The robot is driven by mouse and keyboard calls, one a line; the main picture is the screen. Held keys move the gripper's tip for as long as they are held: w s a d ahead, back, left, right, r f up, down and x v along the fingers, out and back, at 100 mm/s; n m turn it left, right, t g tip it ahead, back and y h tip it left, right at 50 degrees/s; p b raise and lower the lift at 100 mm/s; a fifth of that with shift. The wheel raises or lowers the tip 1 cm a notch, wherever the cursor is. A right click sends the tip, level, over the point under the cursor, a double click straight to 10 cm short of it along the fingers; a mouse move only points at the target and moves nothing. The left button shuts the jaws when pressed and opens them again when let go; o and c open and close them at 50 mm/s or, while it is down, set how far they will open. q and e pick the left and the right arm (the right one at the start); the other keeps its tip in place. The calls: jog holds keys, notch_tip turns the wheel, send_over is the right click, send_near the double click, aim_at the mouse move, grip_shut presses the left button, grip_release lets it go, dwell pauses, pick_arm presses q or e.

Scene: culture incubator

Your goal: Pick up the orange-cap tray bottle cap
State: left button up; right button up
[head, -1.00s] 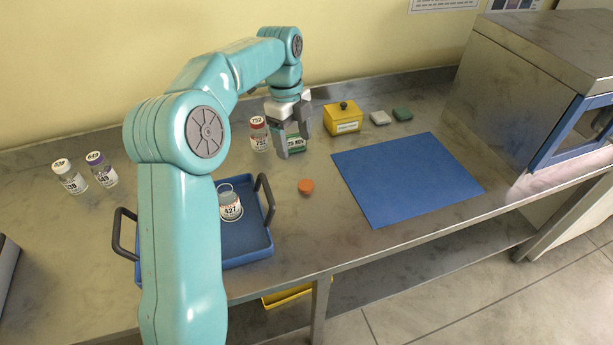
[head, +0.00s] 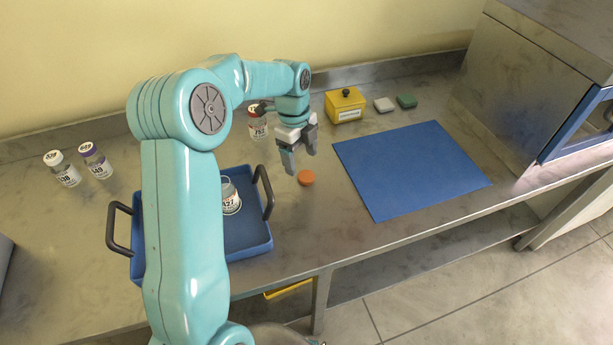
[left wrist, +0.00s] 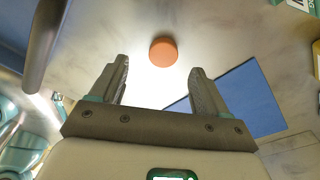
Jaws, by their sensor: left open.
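The orange cap (head: 306,177) lies on the grey metal bench between the blue tray and the blue mat. It also shows in the left wrist view (left wrist: 163,51), ahead of and between the fingertips. My left gripper (head: 302,160) is open and empty, just above and behind the cap, not touching it. Its two fingers show apart in the left wrist view (left wrist: 160,75). An open bottle labelled 427 (head: 231,198) stands in the blue tray (head: 250,240), partly hidden by my left arm. My right gripper is not in view.
The blue mat (head: 405,168) lies right of the cap. A red-capped bottle (head: 257,124) stands behind my gripper. A yellow box (head: 345,106) and two small blocks sit at the back. Two bottles (head: 80,165) stand at left. The tray's dark handle (head: 264,192) rises near the cap.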

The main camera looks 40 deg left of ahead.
aim_at(306, 176)
pick_arm(q)
jog(key=f, duration=0.3)
jog(key=d+f, duration=0.1)
jog(key=shift+w+f+p, duration=0.3)
jog(key=shift+w+p, duration=0.05)
jog(key=shift+f, duration=0.4)
jog(key=c, duration=1.1)
